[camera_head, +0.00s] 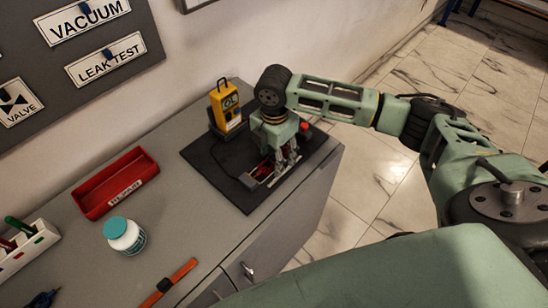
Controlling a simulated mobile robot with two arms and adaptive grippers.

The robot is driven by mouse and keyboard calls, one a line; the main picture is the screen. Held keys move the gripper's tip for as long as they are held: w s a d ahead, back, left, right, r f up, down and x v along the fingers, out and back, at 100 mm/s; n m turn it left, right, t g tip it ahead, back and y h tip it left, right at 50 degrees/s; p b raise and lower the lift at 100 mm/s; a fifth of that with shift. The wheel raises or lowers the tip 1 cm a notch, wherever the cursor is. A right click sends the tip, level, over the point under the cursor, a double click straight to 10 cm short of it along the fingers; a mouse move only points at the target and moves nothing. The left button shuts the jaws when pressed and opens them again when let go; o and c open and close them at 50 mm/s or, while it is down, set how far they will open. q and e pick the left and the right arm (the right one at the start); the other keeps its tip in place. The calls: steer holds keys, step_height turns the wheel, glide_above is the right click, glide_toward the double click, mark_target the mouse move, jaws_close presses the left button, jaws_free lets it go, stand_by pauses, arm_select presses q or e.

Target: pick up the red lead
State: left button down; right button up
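My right gripper (281,165) comes in from the right and points down over the black mat (222,182) at the right end of the bench. Thin red parts (263,170), possibly the red lead, show beside and behind its fingers, low on the mat. The fingers cover much of this spot, and I cannot tell whether they are closed on anything. A yellow gauge (226,108) with a dark display stands upright at the mat's back corner, left of the gripper. My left gripper is not in view.
A red tray (115,184), a white jar with a teal lid (125,236) and an orange-brown strap (176,275) lie left of the mat. A white holder (30,250) stands at far left. A red knob (305,127) is just right of the gripper. The bench edge is close.

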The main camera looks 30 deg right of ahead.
steer(key=c, duration=0.7)
steer(key=shift+c, duration=0.8)
steer(key=c, duration=0.4)
jaws_close()
steer(key=shift+r, duration=0.3)
step_height(320, 180, up, 3)
steer(key=shift+w+r+b, duration=0.1)
steer(key=shift+r+b, duration=0.1)
steer(key=shift+b, duration=0.15)
arm_select(q)
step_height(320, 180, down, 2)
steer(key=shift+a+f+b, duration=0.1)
steer(key=shift+b, duration=0.6)
arm_select(e)
steer(key=s+d+r, duration=0.5)
steer(key=d+r, duration=0.2)
steer(key=d, duration=0.3)
steer(key=shift+s+d, duration=0.15)
steer(key=shift+s, duration=0.2)
